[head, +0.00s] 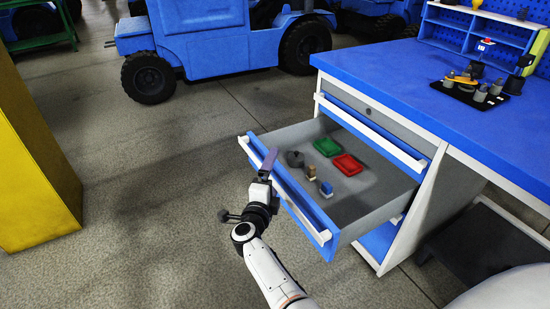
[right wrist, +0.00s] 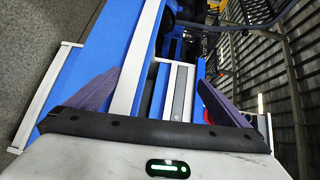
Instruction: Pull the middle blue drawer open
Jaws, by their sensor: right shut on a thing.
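The middle blue drawer (head: 305,205) of the workbench stands well open in the head view. Its front is blue with a long white handle (head: 303,217), and its grey inside shows. My right gripper (head: 268,163) is at the drawer front, shut on the white handle. In the right wrist view the handle (right wrist: 137,62) runs between the two purple fingers of the gripper (right wrist: 155,95), which stand apart on either side. The exact contact is partly hidden. My left gripper is in neither view.
The drawer holds a green tray (head: 327,147), a red tray (head: 348,164), a dark round part (head: 295,159) and small blocks. The upper drawer (head: 372,128) is closed under the blue worktop (head: 420,85). A yellow block (head: 35,165) stands left; floor between is clear.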

